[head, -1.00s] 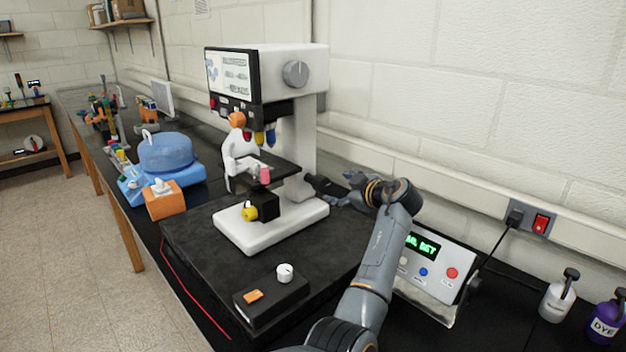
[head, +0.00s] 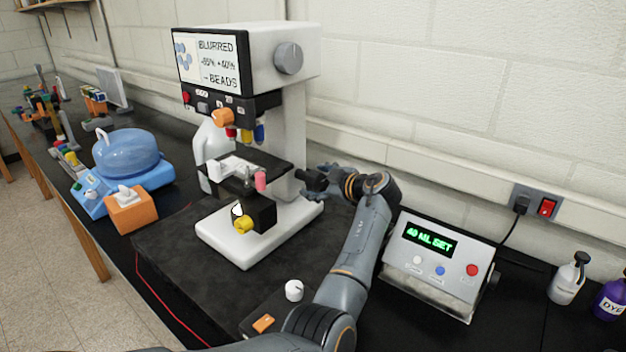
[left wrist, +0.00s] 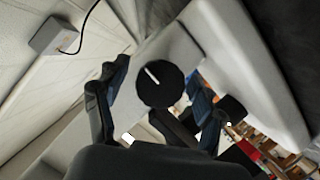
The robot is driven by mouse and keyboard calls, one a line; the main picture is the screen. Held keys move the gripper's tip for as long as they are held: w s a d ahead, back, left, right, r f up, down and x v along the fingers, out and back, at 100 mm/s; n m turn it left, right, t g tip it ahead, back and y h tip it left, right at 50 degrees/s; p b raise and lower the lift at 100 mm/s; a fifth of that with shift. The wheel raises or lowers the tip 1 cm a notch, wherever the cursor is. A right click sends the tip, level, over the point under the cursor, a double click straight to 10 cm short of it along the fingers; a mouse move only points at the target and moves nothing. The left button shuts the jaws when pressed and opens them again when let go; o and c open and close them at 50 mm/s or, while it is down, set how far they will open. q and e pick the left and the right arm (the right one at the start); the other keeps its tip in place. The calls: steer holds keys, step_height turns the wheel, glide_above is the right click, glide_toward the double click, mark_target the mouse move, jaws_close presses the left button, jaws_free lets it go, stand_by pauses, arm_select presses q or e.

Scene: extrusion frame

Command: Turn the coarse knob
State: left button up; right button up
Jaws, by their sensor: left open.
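The microscope (head: 298,130) is white with a black stage (head: 262,165). Its coarse knob (head: 312,180) is a black round knob on the right side of the column, low down. In the left wrist view the knob (left wrist: 160,86) shows face-on with a white line pointing up and left. My left gripper (head: 324,182) is at the knob, partly hidden by my own arm. In the left wrist view its open fingers (left wrist: 158,75) stand on either side of the knob; gaps seem to show, but contact is hard to judge. My right gripper is not in view.
The microscope's screen (head: 215,62) reads "BLURRED" and "BEADS". A control box (head: 435,265) with a green display stands right of my arm. A small black box with a white knob (head: 294,290) is in front. A blue centrifuge-like device (head: 130,155) and orange box (head: 131,211) stand left.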

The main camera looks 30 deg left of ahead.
arm_select(q)
steer(key=shift+c, duration=1)
steer(key=c, duration=0.9)
steer(key=shift+f+m+g+b, duration=0.1)
steer(key=shift+m+g+b, duration=0.45)
steer(key=shift+b, duration=0.4)
steer(key=shift+c, duration=0.2)
steer(key=shift+m+g+b, duration=0.35)
steer(key=shift+m+b, duration=0.2)
steer(key=shift+m, duration=0.1)
steer(key=shift+m+g+b, duration=0.6)
steer(key=shift+m+b, duration=0.2)
steer(key=shift+m, duration=0.1)
steer(key=shift+r+m+g+b, duration=0.2)
steer(key=shift+m+g+b, duration=0.2)
steer(key=shift+m+g, duration=0.1)
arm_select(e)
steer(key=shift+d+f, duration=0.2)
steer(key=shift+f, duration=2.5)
